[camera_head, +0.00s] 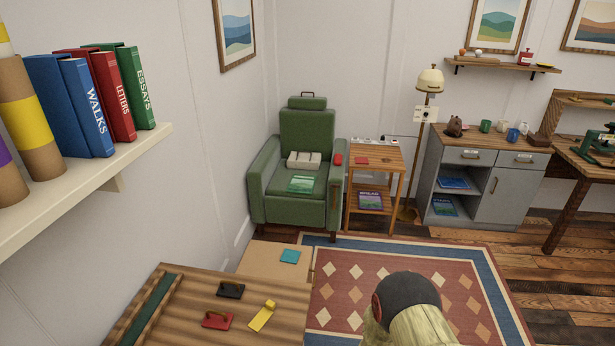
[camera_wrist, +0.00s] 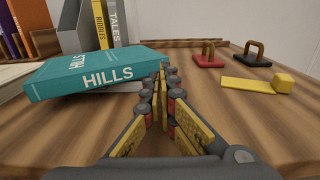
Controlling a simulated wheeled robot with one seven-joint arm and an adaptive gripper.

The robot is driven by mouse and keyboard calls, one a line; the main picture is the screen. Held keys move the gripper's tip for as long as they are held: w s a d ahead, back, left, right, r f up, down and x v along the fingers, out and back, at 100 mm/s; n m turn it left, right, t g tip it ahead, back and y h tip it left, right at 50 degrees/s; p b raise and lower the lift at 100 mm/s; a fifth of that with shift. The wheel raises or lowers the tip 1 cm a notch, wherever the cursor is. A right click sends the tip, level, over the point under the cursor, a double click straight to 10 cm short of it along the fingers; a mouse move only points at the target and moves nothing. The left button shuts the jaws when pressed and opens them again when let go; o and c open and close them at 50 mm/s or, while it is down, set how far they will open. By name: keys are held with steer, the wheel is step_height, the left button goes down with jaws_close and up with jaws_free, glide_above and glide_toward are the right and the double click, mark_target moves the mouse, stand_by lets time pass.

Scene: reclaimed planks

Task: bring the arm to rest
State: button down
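My gripper (camera_wrist: 165,78) shows in the wrist view, low over a wooden tabletop (camera_wrist: 235,115). Its two fingers point away from the camera and run close together toward the tips. I cannot tell whether the tips meet. A teal book marked HILLS (camera_wrist: 95,75) lies flat just left of the fingers, on top of something pale. Its right end reaches the fingertips in the picture; whether they touch it is unclear. My gripper is not visible in the head view.
Near my gripper stand upright books (camera_wrist: 100,25), a red handled block (camera_wrist: 208,58), a black one (camera_wrist: 252,58) and a yellow piece (camera_wrist: 255,85). The head view shows a wall shelf (camera_head: 95,185), green armchair (camera_head: 308,130), side table (camera_head: 390,155), grey cabinet (camera_head: 505,195) and open rug (camera_head: 345,290).

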steer(key=s+d+r+n+g+h, duration=0.3)
steer(key=r+n, duration=0.3)
steer(key=r, duration=0.3)
steer(key=s+d+r+n+g+h, duration=0.25)
steer(key=s+d+r+n, duration=0.2)
steer(key=r, duration=0.55)
steer(key=s+d+r+n+t+h, duration=0.2)
steer(key=d+r+t+h, duration=0.1)
steer(key=d, duration=0.5)
steer(key=s+d+r+n+t+h, duration=0.3)
steer(key=d+r+h, duration=0.2)
steer(key=d, duration=0.4)
steer(key=s+d+r+n+t+h, duration=0.2)
steer(key=d+r+n+t+h, duration=0.1)
steer(key=d+r, duration=0.3)
steer(key=d+t+h, duration=0.1)
steer(key=d, duration=0.1)
steer(key=shift+s+d+r, duration=0.15)
steer(key=shift+d+r, duration=0.1)
steer(key=shift+d, duration=0.15)
steer(key=shift+d+h, duration=0.1)
steer(key=shift+h, duration=0.15)
